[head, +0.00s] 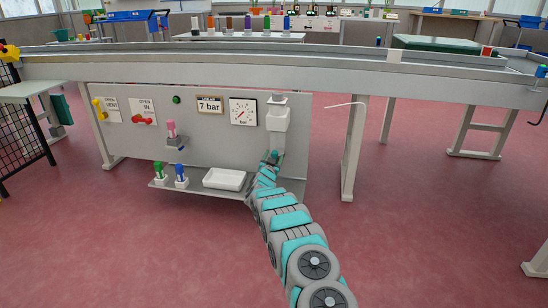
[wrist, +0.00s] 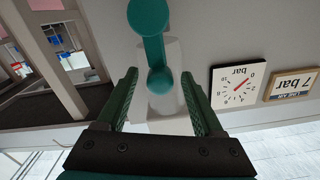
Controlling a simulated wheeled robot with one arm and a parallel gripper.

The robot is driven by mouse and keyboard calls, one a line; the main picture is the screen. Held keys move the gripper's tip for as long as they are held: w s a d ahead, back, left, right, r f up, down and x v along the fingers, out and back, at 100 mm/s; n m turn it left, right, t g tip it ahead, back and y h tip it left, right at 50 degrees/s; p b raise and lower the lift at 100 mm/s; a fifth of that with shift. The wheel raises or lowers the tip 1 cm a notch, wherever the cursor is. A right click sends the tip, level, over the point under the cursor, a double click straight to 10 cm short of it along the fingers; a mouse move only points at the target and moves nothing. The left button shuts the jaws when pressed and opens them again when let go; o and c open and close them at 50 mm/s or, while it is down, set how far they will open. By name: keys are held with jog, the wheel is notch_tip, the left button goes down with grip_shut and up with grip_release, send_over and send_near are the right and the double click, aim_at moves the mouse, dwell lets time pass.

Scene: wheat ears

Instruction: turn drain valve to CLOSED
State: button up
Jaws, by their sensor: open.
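The drain valve shows in the wrist view as a teal lever (wrist: 152,45) with a round knob at the top and a rounded hub lower down. Its hub end sits between the two dark green fingers of my gripper (wrist: 159,78). The fingers are open, with a gap visible on both sides of the hub. A pale cylindrical body (wrist: 174,58) is behind the lever. My arm hides part of that area, and no CLOSED mark is readable.
Below is a shelf with a white tray (head: 224,179). A table leg (head: 354,150) stands right; red floor is open.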

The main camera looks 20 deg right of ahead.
jog(key=shift+w+d, duration=0.15)
jog(key=shift+w, duration=0.05)
grip_shut()
dwell(0.6)
dwell(0.9)
